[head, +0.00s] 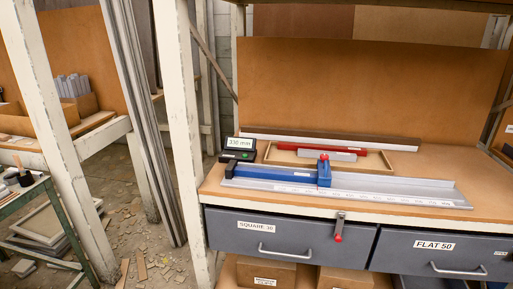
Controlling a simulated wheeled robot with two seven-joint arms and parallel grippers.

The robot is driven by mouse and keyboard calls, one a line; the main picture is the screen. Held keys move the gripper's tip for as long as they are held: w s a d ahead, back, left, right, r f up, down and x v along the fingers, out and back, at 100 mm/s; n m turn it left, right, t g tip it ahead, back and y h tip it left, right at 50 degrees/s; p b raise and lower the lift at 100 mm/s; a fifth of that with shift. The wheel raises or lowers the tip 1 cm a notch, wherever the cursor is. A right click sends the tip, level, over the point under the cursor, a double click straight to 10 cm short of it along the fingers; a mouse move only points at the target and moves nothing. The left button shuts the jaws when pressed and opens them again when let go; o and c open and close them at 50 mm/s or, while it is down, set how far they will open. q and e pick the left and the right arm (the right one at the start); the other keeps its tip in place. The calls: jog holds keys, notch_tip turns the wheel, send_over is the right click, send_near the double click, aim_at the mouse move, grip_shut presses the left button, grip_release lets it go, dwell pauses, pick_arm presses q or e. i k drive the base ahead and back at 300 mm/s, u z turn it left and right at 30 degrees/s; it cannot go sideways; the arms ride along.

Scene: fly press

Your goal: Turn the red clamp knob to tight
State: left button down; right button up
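A small red knob (324,157) sits on top of a blue sliding block (324,174) on the long grey measuring rail (390,187). A blue bar (275,173) runs left from the block along the rail. A second red knob (338,238) is at the lower end of a metal lever (340,223) hanging at the bench's front edge. I cannot tell from this view how tight either knob is. Neither of my grippers is in view.
A display reading about 330 mm (239,143) stands at the rail's left end. Behind the rail are a wooden frame (285,163) and a red bar (335,146). Grey drawers labelled SQUARE 30 (310,237) and FLAT 50 (400,258) are below. A white post (180,100) stands left.

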aim_at(323, 156)
jog(key=z, duration=2)
jog(key=i, duration=1.7)
jog(key=u, duration=1.35)
